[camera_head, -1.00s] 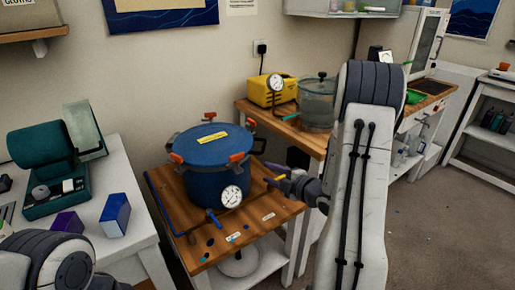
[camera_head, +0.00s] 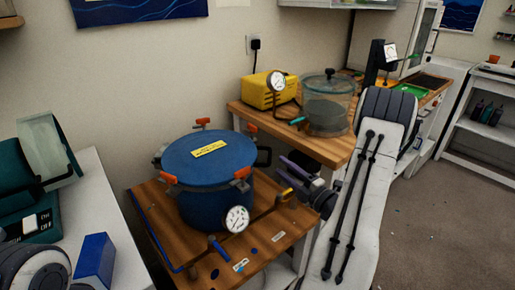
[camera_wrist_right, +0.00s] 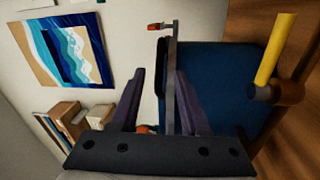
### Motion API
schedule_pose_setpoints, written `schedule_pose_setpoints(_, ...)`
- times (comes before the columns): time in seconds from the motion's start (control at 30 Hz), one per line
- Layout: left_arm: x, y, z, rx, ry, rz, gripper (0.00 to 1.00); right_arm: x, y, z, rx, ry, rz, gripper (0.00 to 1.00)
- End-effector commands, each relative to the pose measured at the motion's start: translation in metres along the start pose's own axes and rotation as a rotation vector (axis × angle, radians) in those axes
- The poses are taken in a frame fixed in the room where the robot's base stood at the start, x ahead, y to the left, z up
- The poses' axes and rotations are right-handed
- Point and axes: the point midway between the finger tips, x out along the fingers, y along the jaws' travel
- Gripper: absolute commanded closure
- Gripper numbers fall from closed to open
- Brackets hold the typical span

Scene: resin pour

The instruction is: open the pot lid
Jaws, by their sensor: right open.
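The blue pot (camera_head: 205,205) stands on a wooden-topped table, with its blue lid (camera_head: 195,150) on it and a yellow label on top. Orange-tipped clamps (camera_head: 242,172) sit around the rim, and a black loop handle (camera_head: 265,157) sticks out on the right. My right gripper (camera_head: 290,165) is open just right of the pot, its fingers pointing towards it. In the right wrist view a grey bar (camera_wrist_right: 171,80) with an orange tip shows between the fingers (camera_wrist_right: 160,85), beside the blue pot body (camera_wrist_right: 215,85). I cannot tell whether they touch it. My left gripper is out of view.
A gauge (camera_head: 236,219) and a yellow-ended lever (camera_head: 284,192) are on the pot's front right. A yellow box (camera_head: 262,92) and a clear chamber (camera_head: 327,105) stand on the wooden bench behind. A blue box (camera_head: 95,262) is on the white table at left.

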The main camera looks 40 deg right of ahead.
Motion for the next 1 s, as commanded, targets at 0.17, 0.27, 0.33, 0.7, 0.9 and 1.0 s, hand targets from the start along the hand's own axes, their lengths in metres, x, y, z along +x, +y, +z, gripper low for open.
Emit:
schedule_pose_setpoints(0.17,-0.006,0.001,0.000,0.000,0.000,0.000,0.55,0.029,0.002,-0.002,-0.001,0.007,0.000,0.54)
schedule_pose_setpoints(0.27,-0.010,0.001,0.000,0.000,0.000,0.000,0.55,0.049,0.001,-0.002,-0.001,0.007,-0.001,0.54)
schedule_pose_setpoints(0.33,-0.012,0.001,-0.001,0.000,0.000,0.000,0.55,0.062,0.001,-0.002,0.000,0.007,-0.001,0.54)
schedule_pose_setpoints(0.7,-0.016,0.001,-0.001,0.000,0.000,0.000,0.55,0.099,0.000,-0.001,0.000,0.001,0.000,0.54)
schedule_pose_setpoints(0.9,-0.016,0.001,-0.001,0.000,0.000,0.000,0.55,0.100,0.000,0.000,0.001,0.000,-0.001,0.54)
schedule_pose_setpoints(1.0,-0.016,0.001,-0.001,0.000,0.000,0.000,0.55,0.100,0.000,0.000,0.001,0.000,-0.001,0.69)
